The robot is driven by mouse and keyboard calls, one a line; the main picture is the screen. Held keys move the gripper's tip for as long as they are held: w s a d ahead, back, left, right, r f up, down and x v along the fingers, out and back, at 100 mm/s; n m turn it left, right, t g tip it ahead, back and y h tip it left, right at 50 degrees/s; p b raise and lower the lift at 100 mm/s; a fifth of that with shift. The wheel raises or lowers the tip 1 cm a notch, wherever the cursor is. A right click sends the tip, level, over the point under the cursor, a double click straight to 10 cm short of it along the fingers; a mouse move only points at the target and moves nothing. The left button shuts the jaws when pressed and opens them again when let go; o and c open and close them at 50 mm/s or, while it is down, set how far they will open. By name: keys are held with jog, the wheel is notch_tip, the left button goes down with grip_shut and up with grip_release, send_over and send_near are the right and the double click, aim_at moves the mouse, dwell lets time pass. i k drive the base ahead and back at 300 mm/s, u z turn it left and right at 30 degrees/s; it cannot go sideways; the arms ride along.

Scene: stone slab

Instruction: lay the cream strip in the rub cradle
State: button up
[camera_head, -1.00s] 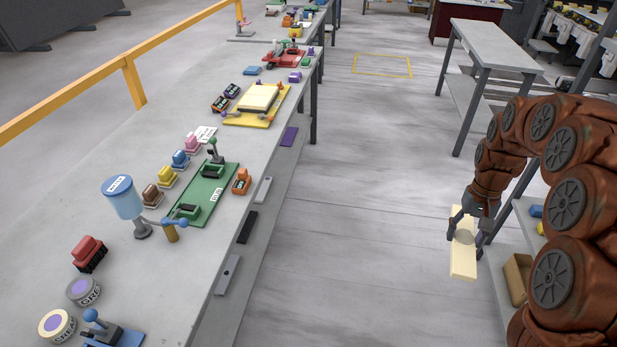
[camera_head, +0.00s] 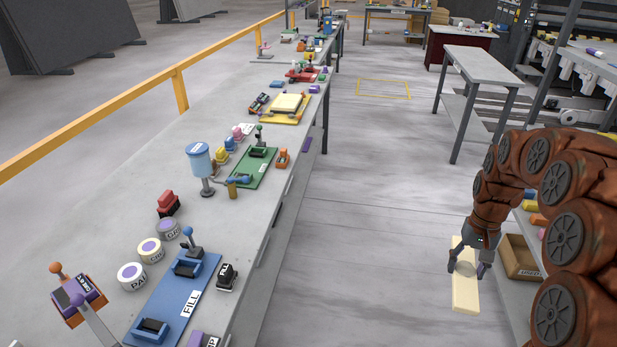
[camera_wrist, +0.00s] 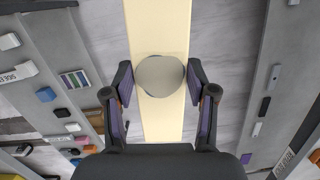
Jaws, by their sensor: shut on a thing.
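My gripper (camera_head: 467,269) is shut on the cream strip (camera_head: 465,296), a long flat pale bar held above the floor at the right of the head view. In the wrist view the gripper (camera_wrist: 160,77) has a finger on each side of the strip (camera_wrist: 158,22), at a round grey patch. Three fixtures stand on the long bench: a blue one (camera_head: 202,283) labelled FILL, a green one (camera_head: 241,178) with a small unreadable label, and a yellow one (camera_head: 268,119) bearing a cream slab. I cannot tell which is the rub cradle.
The long grey bench (camera_head: 106,221) runs up the left, with a blue canister (camera_head: 199,160), several round tins and stamp-like blocks. Open floor lies between it and the shelving at right, where an open brown box (camera_head: 520,262) sits. A grey table (camera_head: 485,66) stands farther back.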

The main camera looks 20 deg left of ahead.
aim_at(251, 164)
jog(key=k, duration=0.35)
jog(key=u, duration=1.25)
jog(key=i, duration=0.25)
jog(key=z, duration=0.05)
